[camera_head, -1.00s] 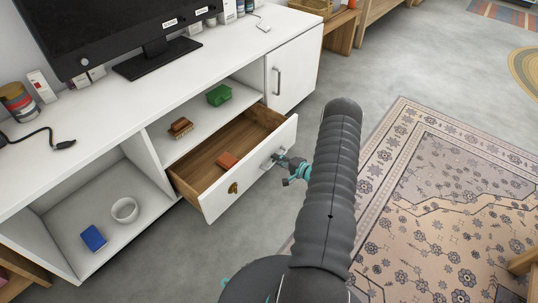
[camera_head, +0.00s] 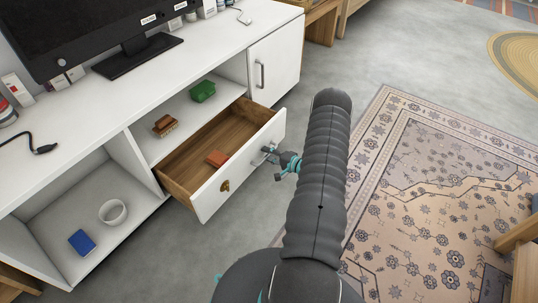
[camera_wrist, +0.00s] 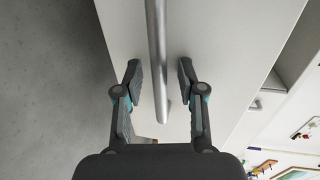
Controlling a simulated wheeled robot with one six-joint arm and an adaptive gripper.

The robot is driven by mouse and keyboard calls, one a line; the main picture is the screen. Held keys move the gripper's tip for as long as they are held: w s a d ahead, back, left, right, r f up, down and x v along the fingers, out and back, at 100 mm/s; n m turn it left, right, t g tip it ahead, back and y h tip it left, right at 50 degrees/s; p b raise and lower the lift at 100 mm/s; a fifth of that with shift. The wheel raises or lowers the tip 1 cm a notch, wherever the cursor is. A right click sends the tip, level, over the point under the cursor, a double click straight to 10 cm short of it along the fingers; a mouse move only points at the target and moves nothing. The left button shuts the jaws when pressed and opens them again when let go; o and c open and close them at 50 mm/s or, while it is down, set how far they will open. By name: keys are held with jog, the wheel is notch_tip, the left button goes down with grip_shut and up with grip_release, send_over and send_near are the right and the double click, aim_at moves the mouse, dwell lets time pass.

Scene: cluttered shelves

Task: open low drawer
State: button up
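The low drawer (camera_head: 238,166) has a white front and a wooden inside, and it is pulled well out of the white cabinet. My gripper (camera_head: 272,157) is at the handle on the drawer front, partly hidden by my arm in the head view. In the wrist view my gripper (camera_wrist: 160,85) has its fingers apart, one on each side of the metal handle bar (camera_wrist: 156,45). Gaps show between the bar and both fingers. A brown item (camera_head: 224,185) is on the left part of the drawer front.
The white cabinet (camera_head: 210,47) bears a monitor (camera_head: 80,30). Its shelves hold a green box (camera_head: 202,91), a brown brush-like item (camera_head: 165,126), a white bowl (camera_head: 113,212) and a blue box (camera_head: 82,242). Grey floor and a patterned rug (camera_head: 440,200) lie to the right.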

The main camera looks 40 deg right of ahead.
jog(key=v, duration=1.2)
dwell(0.4)
